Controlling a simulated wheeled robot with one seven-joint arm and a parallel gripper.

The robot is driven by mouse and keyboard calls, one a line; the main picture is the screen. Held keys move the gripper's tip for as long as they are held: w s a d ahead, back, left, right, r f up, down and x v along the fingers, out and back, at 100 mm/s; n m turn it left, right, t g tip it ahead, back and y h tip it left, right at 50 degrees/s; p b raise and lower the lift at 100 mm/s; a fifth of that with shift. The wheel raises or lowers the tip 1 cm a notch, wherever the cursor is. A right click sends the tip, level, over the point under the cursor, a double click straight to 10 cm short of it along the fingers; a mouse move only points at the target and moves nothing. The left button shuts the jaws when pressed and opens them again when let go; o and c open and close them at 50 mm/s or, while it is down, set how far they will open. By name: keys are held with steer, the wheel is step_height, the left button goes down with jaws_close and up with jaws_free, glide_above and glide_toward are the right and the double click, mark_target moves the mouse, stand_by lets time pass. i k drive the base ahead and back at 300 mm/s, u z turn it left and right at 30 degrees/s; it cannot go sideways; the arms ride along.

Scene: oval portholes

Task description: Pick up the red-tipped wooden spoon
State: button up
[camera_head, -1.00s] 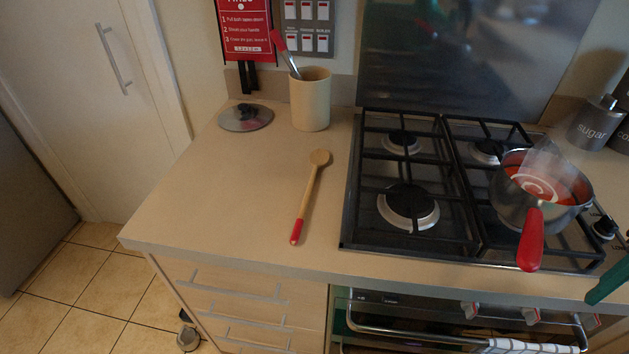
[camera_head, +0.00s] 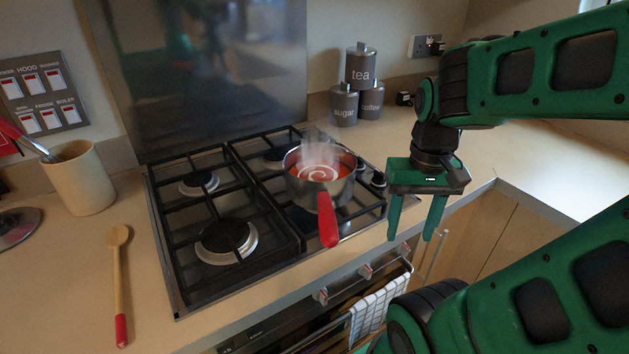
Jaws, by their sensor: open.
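The wooden spoon (camera_head: 119,285) with a red handle tip lies flat on the beige counter at the left, its round bowl toward the back and the red end toward the front edge. My gripper (camera_head: 411,236) is on the right, pointing down, its two green fingers apart with nothing between them. It hangs in front of the counter's front edge, right of the hob and well away from the spoon.
The black gas hob (camera_head: 225,225) lies between spoon and gripper. On it a steaming saucepan (camera_head: 318,180) of red soup has its red handle pointing forward. Canisters (camera_head: 344,104) stand at the back.

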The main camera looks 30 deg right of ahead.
mark_target(117, 236)
steer(key=z, duration=0.85)
steer(key=k, duration=2.1)
steer(key=u, duration=0.5)
steer(key=i, duration=1)
steer(key=z, duration=0.05)
